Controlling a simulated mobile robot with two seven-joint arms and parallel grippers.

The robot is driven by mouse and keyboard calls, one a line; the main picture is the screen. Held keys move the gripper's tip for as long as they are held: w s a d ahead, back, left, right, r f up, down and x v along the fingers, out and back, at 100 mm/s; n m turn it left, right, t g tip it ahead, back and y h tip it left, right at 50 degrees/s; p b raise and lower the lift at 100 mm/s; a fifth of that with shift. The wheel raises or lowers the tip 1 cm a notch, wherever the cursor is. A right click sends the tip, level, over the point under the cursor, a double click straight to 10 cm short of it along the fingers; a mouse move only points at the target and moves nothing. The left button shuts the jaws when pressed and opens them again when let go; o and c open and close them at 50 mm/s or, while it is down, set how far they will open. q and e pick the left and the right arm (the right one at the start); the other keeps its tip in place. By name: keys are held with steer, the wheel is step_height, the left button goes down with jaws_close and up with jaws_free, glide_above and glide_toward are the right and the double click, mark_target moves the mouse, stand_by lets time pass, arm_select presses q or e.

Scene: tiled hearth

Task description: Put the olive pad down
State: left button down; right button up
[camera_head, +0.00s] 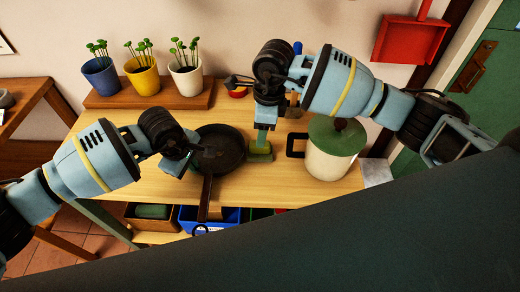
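The olive pad (261,145) is at the tips of my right gripper (264,130), in the middle of the table. The gripper points down and appears shut on the pad. A green piece (261,156) shows just under the pad, and I cannot tell whether the two touch. My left gripper (186,160) is at the left edge of the dark frying pan (222,152), over the table. Its fingers are partly hidden and too small to tell open from shut.
A cream pot (327,163) with a green lid stands right of the pad. Three potted plants stand on a wooden board (112,99) at the back left. The pan's handle (205,198) reaches the table's front edge. A blue bin (222,217) is below. Free wood (147,181) shows at the front left.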

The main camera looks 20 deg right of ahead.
steer(key=shift+w+a+f, duration=0.1)
steer(key=shift+w+f, duration=0.05)
steer(key=shift+f, duration=1.05)
steer(key=shift+w+d+f, duration=0.1)
steer(key=shift+w+f, duration=0.05)
steer(key=shift+f, duration=1.1)
steer(key=shift+w+a+f, duration=0.1)
steer(key=shift+w+f, duration=0.05)
steer(key=shift+f, duration=1.05)
jaws_close()
steer(key=shift+r, duration=0.15)
step_height(320, 180, up, 10)
steer(key=shift+f, duration=0.1)
steer(key=shift+a, duration=0.1)
